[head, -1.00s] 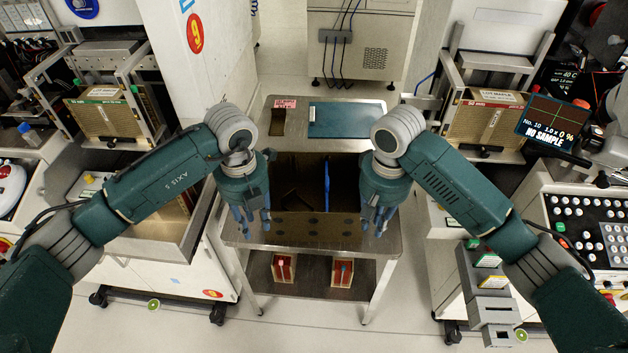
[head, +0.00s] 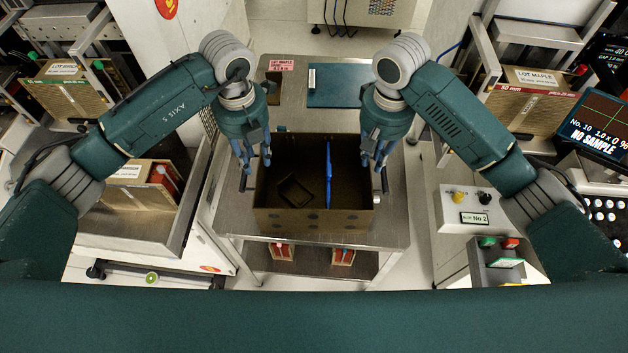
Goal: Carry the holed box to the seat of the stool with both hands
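The holed box (head: 350,222) is a brown open-topped box with dark round holes in its front wall. It stands on the metal cart top. Inside are a blue upright panel (head: 328,175) and a dark frame-like piece. Small dark handles show at its left and right sides. My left gripper (head: 256,164) points down at the box's left edge, toward the back, with its fingers apart and nothing between them. My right gripper (head: 376,161) is likewise at the right edge, fingers apart and empty. I cannot tell whether either touches the box. No stool is recognisable in view.
The metal cart (head: 393,225) has a lower shelf with two small red-and-tan boxes. A teal flat panel (head: 338,88) lies behind the box. Machines stand close on the left and right, including a grey control box (head: 466,209). Narrow floor strips separate them from the cart.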

